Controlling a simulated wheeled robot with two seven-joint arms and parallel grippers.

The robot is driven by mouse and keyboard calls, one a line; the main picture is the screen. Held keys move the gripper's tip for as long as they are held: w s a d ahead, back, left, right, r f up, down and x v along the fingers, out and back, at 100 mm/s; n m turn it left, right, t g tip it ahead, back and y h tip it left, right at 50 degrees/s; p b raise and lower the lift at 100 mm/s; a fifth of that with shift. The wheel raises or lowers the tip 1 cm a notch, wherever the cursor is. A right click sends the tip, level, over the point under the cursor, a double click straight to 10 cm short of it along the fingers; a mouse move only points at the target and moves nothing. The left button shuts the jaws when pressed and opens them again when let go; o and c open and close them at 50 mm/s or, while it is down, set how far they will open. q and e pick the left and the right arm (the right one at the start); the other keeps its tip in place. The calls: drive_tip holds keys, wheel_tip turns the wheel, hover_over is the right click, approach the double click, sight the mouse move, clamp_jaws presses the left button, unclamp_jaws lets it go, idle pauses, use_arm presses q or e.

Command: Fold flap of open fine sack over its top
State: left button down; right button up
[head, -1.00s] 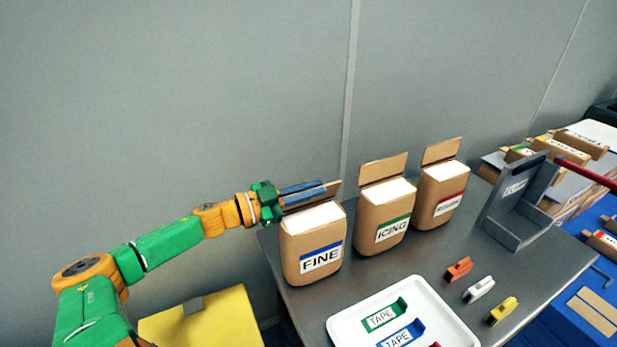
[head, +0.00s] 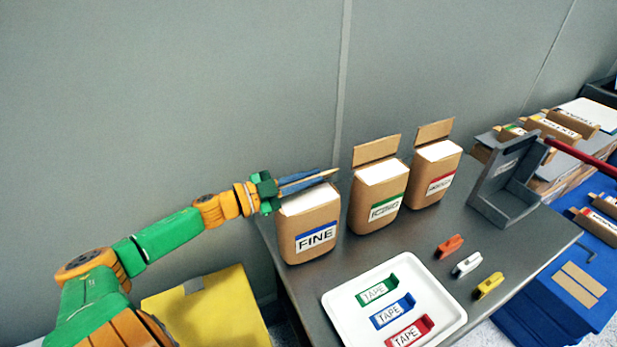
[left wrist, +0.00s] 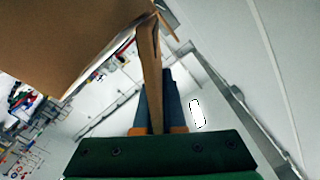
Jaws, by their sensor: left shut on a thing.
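The fine sack (head: 309,228) is a brown box-like sack with a blue-banded FINE label, standing upright at the left end of the grey table. Part of its white top shows. My left gripper (head: 308,181) is shut on the sack's brown flap (left wrist: 150,62), above the top's back edge. In the head view the flap shows as a thin edge between the blue fingers, tilted forward. In the left wrist view the flap runs between the fingers, and the sack's brown side (left wrist: 60,40) fills the upper left. My right gripper is not in view.
The icing sack (head: 379,200) and a red-labelled sack (head: 434,178) stand to the right, flaps upright. A white tray (head: 345,332) holding tape pieces lies in front. Small orange, white and yellow items and a grey stand (head: 509,196) are further right.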

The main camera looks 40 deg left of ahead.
use_arm(q)
drive_tip(key=c, duration=1)
unclamp_jaws()
drive_tip(key=shift+p+v, duration=0.55)
drive_tip(key=shift+v, duration=3)
